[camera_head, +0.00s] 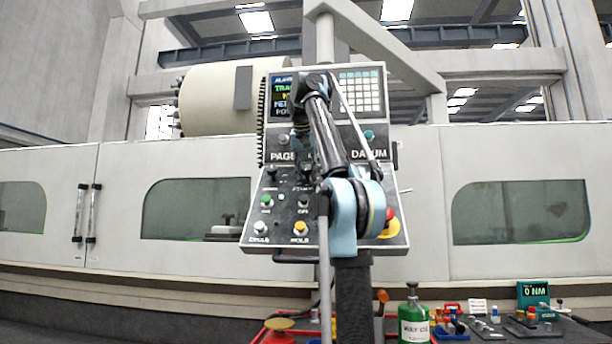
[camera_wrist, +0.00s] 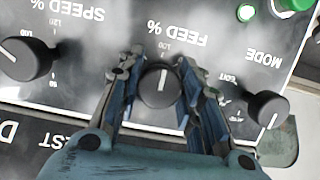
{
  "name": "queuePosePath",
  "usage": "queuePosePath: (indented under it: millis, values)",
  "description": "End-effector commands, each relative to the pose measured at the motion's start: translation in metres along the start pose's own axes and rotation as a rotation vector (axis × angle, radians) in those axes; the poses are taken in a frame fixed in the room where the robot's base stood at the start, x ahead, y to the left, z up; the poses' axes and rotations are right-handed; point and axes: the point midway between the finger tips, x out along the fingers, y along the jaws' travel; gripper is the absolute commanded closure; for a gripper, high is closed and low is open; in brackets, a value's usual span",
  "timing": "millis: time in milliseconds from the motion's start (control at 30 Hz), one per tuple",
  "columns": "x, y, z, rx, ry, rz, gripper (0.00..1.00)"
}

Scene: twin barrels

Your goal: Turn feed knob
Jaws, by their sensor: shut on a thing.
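The feed knob (camera_wrist: 158,88) is a round black knob with a white pointer line, under the label FEED %, in the middle of the wrist view. The label appears upside down there. My gripper (camera_wrist: 160,72) is shut on it, with one finger on each side. In the head view, the control panel (camera_head: 276,214) stands in the centre. My arm crosses in front of it and hides part of its face. The feed knob cannot be made out in the head view.
In the wrist view, the speed knob (camera_wrist: 28,60) is at the left and the mode knob (camera_wrist: 266,110) at the right, close to my fingers. In the head view, a green bottle (camera_head: 413,318) and a torque display (camera_head: 533,293) stand low at the right.

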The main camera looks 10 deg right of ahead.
Motion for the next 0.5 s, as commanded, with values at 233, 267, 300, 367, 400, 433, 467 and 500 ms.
queuePosePath:
  millis: [233, 267, 300, 367, 400, 433, 467, 500]
  values:
    - [-0.0003, 0.0000, 0.0008, 0.010, -0.002, -0.003, 0.90]
    - [-0.0003, 0.0000, 0.0008, 0.010, -0.002, -0.003, 0.90]
    - [-0.0003, 0.0000, 0.0008, 0.009, -0.002, -0.003, 0.90]
    - [-0.0003, 0.0000, 0.0008, 0.009, -0.002, -0.003, 0.90]
    - [-0.0003, 0.0000, 0.0008, 0.009, -0.002, -0.002, 0.90]
    - [-0.0003, 0.0000, 0.0009, 0.009, -0.002, -0.002, 0.90]
    - [-0.0003, 0.0000, 0.0008, 0.009, -0.002, -0.003, 0.60]
    - [-0.0003, 0.0000, 0.0008, 0.009, -0.002, -0.003, 0.51]
